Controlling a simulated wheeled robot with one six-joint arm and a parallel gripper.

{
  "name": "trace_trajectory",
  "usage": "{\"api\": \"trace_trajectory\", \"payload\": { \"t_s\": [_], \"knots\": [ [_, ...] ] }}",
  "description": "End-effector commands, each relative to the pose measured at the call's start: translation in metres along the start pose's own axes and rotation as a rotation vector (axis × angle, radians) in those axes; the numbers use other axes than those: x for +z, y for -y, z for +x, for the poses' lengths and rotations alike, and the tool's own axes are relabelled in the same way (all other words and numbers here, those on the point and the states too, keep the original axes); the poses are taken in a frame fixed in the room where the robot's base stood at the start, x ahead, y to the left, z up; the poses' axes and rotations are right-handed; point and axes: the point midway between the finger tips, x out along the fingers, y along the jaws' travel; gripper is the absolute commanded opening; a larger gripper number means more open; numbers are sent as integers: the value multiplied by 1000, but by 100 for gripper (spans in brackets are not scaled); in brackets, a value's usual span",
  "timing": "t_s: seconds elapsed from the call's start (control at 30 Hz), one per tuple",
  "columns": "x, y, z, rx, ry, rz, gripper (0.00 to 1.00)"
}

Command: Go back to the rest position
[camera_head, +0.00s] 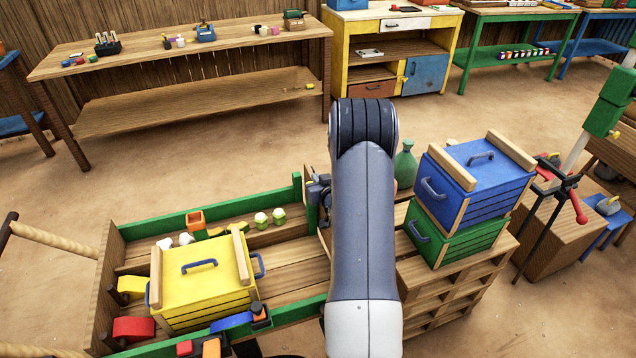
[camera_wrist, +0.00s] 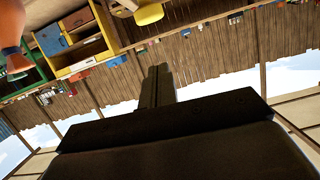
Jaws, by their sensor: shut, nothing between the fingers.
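My gripper (camera_wrist: 158,84) shows in the wrist view with its two dark fingers together and nothing between them. It stands clear of other things there, with the plank fence behind it. In the head view my grey arm rises through the middle of the picture, and the fingers are hidden behind it. The wrist view looks out over the place tilted, with the yellow workbench at its upper left and sky along the bottom.
A wooden cart with a yellow crate (camera_head: 203,284) stands at the lower left. Right of my arm, a blue crate (camera_head: 478,178) sits on a green crate (camera_head: 455,238) on pallets, with a green bottle (camera_head: 405,168) beside them. Bare floor lies between these and the back benches.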

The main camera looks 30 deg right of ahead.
Motion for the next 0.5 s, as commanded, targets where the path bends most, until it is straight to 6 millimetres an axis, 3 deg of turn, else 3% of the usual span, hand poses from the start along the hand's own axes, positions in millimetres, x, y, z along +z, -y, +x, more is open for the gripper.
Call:
{"api": "trace_trajectory", "payload": {
  "t_s": [0.2, 0.5],
  "knots": [
    [0, 0, -41, 0, -4, -1, 0],
    [-1, 0, -70, -1, -5, -1, 0]
  ]
}}
